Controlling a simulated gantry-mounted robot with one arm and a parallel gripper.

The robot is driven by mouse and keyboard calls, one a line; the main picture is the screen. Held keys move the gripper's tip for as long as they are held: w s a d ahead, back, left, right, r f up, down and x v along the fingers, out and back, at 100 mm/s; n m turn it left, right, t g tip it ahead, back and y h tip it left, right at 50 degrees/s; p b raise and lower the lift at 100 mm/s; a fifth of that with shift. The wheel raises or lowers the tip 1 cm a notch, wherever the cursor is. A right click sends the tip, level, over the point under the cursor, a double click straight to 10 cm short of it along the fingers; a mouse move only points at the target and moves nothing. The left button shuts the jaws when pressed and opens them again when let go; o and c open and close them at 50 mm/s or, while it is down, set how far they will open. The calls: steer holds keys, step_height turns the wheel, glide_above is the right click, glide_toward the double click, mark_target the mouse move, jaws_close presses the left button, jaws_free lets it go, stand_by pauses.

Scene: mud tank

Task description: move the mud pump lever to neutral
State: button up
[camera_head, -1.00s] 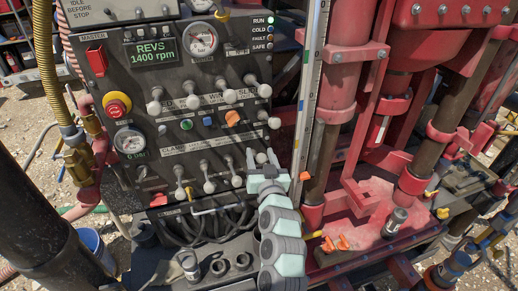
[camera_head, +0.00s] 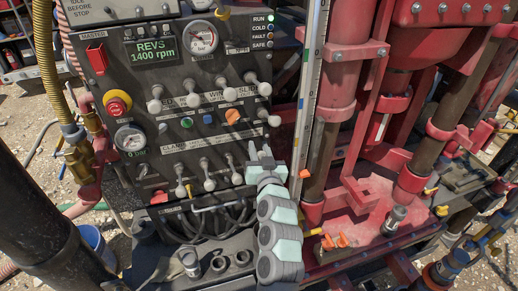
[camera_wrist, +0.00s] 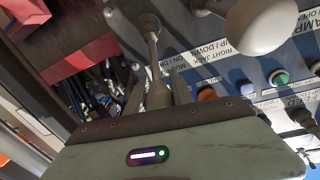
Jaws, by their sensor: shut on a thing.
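The mud pump lever (camera_wrist: 158,93) is a thin metal stalk with a pale grip, between my fingers in the wrist view. A partly covered label reading "MU..." and "ON / O..." is beside it on the panel. My gripper (camera_head: 261,151) is shut on this lever at the lower right corner of the dark control panel (camera_head: 160,107). The gripper hides most of the lever in the head view, so its exact tilt cannot be told there. My gripper also shows in the wrist view (camera_wrist: 158,88).
Several pale-knobbed levers (camera_head: 208,180) stand in a row left of my gripper. A large white knob (camera_wrist: 262,24) is close to the wrist camera. A red frame with cylinders (camera_head: 340,90) is to the right. A red emergency button (camera_head: 117,105) is at the panel's left.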

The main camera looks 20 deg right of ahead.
jaws_close()
stand_by(0.8)
